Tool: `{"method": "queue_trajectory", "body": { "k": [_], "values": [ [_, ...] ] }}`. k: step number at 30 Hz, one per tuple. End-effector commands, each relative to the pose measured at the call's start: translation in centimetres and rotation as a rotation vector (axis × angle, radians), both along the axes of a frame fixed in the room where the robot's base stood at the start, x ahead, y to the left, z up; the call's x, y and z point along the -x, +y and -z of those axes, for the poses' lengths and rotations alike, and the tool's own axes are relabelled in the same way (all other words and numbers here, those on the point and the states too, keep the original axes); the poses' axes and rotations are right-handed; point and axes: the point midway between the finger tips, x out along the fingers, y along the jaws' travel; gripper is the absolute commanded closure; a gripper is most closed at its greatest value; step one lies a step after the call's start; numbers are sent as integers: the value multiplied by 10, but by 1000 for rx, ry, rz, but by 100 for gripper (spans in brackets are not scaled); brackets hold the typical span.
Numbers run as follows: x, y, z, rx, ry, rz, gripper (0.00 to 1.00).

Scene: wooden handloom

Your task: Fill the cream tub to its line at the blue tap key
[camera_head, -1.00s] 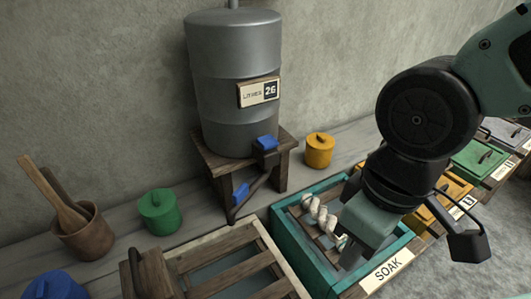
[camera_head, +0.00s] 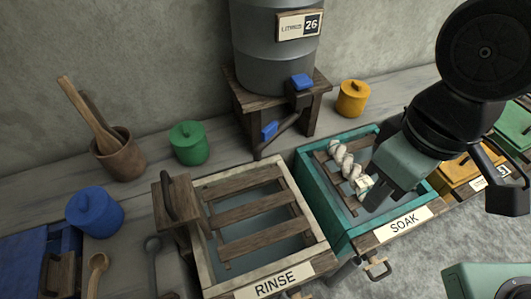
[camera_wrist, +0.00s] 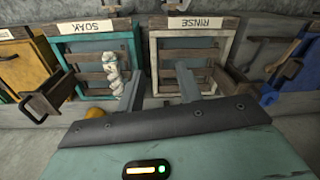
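The cream tub (camera_head: 219,270), labelled RINSE, stands front centre with wooden slats over blue-grey liquid; I cannot make out a fill line. It also shows in the wrist view (camera_wrist: 153,62). Behind it a grey metal tank (camera_head: 272,68) stands on a wooden stand. A blue tap key (camera_head: 302,81) sits by the tank's base, and another blue key (camera_head: 269,130) is lower on the dark pipe toward the cream tub. My gripper (camera_head: 372,200) is over the teal tub, right of the cream one. In the wrist view its fingers (camera_wrist: 160,90) are apart with nothing between them.
The teal SOAK tub (camera_head: 322,205) holds a twisted pale skein (camera_head: 343,160) close to my gripper. A sign (camera_head: 300,25) on the tank reads 26 litres.

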Motion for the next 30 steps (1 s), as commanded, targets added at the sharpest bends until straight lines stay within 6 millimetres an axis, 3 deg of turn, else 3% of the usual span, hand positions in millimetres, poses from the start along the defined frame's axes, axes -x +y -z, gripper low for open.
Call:
{"method": "queue_trajectory", "body": {
  "k": [13, 17, 25, 30],
  "values": [
    [0, 0, 0, 0, 0, 0, 65],
    [0, 0, 0, 0, 0, 0, 98],
    [-8, 4, 6, -24, -30, 8, 100],
    [-40, 21, 23, -126, -160, 38, 100]
  ]
}}
